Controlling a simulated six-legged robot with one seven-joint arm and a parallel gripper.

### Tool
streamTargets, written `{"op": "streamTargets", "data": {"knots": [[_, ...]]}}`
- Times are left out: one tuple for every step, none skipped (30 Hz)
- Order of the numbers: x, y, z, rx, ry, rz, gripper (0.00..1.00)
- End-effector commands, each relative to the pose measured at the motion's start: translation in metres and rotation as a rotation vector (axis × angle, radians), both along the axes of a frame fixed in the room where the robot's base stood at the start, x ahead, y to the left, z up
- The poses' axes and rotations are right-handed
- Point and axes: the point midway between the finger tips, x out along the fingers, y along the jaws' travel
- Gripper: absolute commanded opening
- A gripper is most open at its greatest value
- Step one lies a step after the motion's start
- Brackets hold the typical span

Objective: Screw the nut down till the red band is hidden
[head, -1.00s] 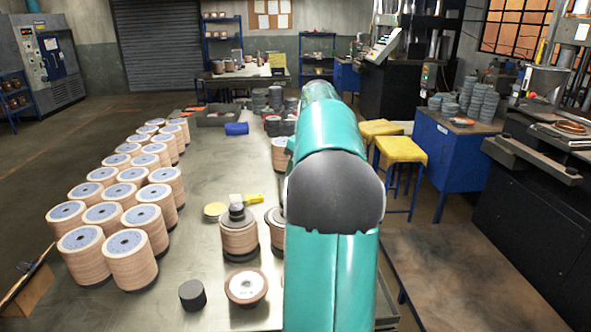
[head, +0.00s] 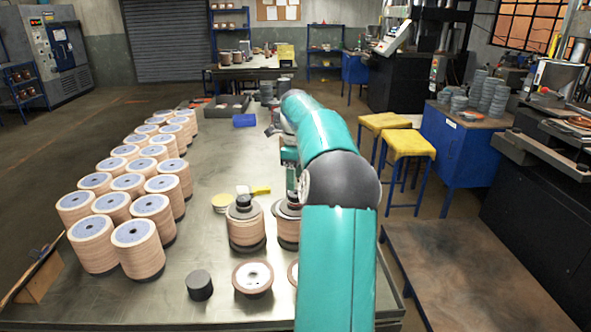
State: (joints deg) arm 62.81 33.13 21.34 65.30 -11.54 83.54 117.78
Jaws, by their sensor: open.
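A stack of flap discs (head: 246,230) stands on the bench with a dark round nut (head: 243,201) on top. A second stack (head: 287,232) stands just right of it, its right side hidden behind my arm. It has a dark top piece (head: 289,205). I cannot make out a red band on either stack. My gripper (head: 291,190) points down just above the second stack. It is small and partly covered by my arm; it looks open, and I cannot tell whether it touches the top piece.
Rows of disc stacks (head: 137,247) fill the bench's left side. A dark cylinder (head: 199,285) and a single disc (head: 252,277) lie in front, with another partly hidden. A yellow-handled tool (head: 260,190) and a blue box (head: 245,120) lie behind.

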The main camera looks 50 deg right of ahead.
Motion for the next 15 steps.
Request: {"op": "streamTargets", "data": {"knots": [[-0.001, 0.000, -0.004, 0.002, 0.002, -0.001, 0.55], [-0.001, 0.000, -0.006, 0.002, 0.002, -0.001, 0.55], [-0.001, 0.000, -0.009, 0.001, 0.000, -0.001, 0.55], [-0.001, 0.000, -0.011, 0.001, 0.001, -0.001, 0.55], [-0.001, 0.000, -0.013, 0.001, 0.001, 0.000, 0.55], [0.000, 0.000, -0.016, 0.001, 0.001, 0.000, 0.55], [0.000, 0.000, -0.019, 0.001, 0.001, 0.000, 0.55], [0.000, 0.000, -0.021, 0.001, 0.001, 0.000, 0.55], [0.000, 0.000, -0.024, 0.001, 0.001, 0.000, 0.55], [0.000, 0.000, -0.026, 0.001, 0.001, 0.000, 0.55], [0.000, 0.000, -0.028, 0.001, 0.001, 0.000, 0.55], [0.000, 0.000, -0.031, 0.000, 0.002, 0.000, 0.55], [0.000, 0.000, -0.033, 0.000, 0.001, 0.000, 0.55], [0.000, 0.000, -0.035, 0.000, 0.001, 0.000, 0.55], [0.000, 0.000, -0.038, 0.001, 0.001, 0.000, 0.55]]}}
